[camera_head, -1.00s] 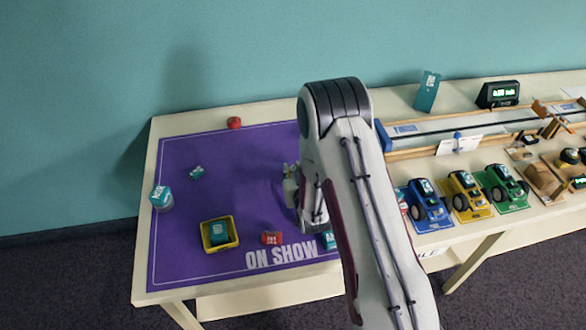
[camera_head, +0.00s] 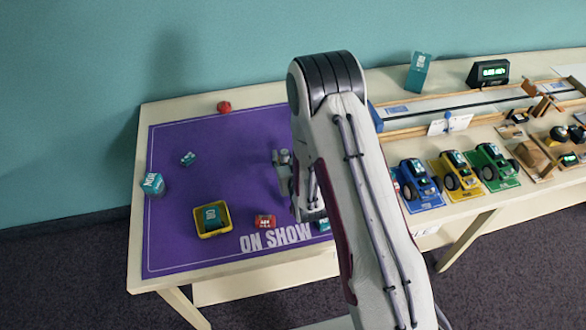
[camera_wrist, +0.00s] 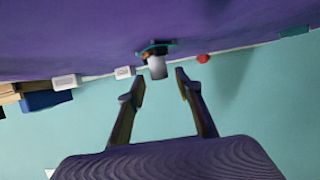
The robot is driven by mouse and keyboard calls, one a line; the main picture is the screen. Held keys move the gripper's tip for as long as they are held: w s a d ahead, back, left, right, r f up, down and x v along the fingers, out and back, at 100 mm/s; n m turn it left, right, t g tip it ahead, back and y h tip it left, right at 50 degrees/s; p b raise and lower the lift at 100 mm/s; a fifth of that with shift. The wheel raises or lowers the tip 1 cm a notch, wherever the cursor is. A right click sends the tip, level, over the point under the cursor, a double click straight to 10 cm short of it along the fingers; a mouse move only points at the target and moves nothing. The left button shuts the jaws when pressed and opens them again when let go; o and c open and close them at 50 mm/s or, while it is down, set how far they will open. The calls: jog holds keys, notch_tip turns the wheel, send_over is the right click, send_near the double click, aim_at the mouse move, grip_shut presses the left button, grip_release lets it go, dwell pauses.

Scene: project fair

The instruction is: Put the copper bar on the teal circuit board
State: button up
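In the wrist view, which looks upside down, a thin teal board (camera_wrist: 165,43) is at the far edge of the purple mat. A pale grey block (camera_wrist: 157,67) and a small brown piece (camera_wrist: 144,55) show at it. I cannot tell whether the brown piece is the copper bar. My gripper (camera_wrist: 160,82) is open, its two fingers apart with nothing seen held between them. The board appears beyond the fingertips. In the head view my gripper (camera_head: 283,160) is partly hidden by my arm over the mat, and I cannot make out the board there.
Toy cars (camera_head: 415,182) and a track stand to the right.

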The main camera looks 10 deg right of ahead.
jog(key=shift+v, duration=4.65)
jog(key=shift+r, duration=0.1)
jog(key=s+r+g, duration=0.2)
jog(key=s+r, duration=0.2)
jog(key=r, duration=0.5)
jog(key=s+r+g, duration=0.2)
jog(key=s+r, duration=0.2)
jog(key=r, duration=0.6)
jog(key=s+d+r+g, duration=0.1)
jog(key=s+r, duration=0.3)
jog(key=s, duration=0.7)
jog(key=s+d+r+g, duration=0.1)
jog(key=s+r+g, duration=0.2)
jog(key=s, duration=0.8)
jog(key=shift+s+r, duration=0.3)
jog(key=shift+r, duration=0.3)
